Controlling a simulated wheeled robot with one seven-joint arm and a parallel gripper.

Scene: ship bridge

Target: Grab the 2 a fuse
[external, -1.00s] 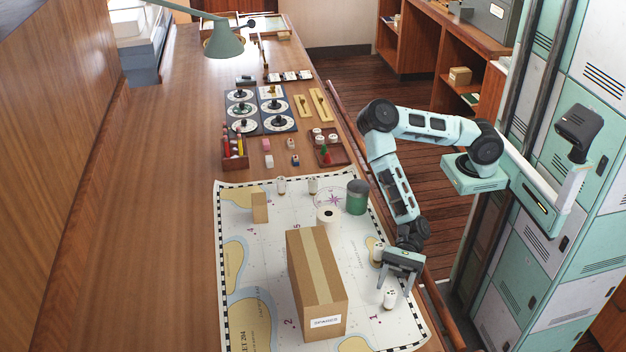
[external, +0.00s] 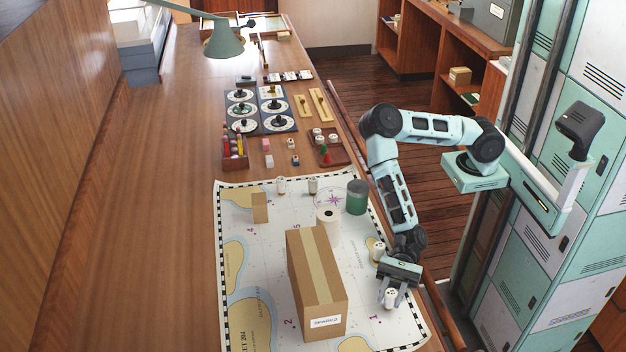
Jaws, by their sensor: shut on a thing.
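My gripper (external: 391,294) is at the near right of the chart, right of the cardboard box. It is shut on a small white cylindrical fuse (external: 390,298). The fuse's lower end is close to the chart; I cannot tell whether it touches. Its rating is too small to read. Another white fuse (external: 378,251) stands just behind my gripper. Two more small pale cylinders, one at the back left (external: 281,185) and one beside it (external: 313,186), stand at the far edge of the chart.
A tall cardboard box (external: 316,285) stands left of my gripper. A white roll (external: 328,225), a green can (external: 357,197) and a small tan block (external: 260,208) stand farther back on the chart (external: 240,313). The bench's left side is clear.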

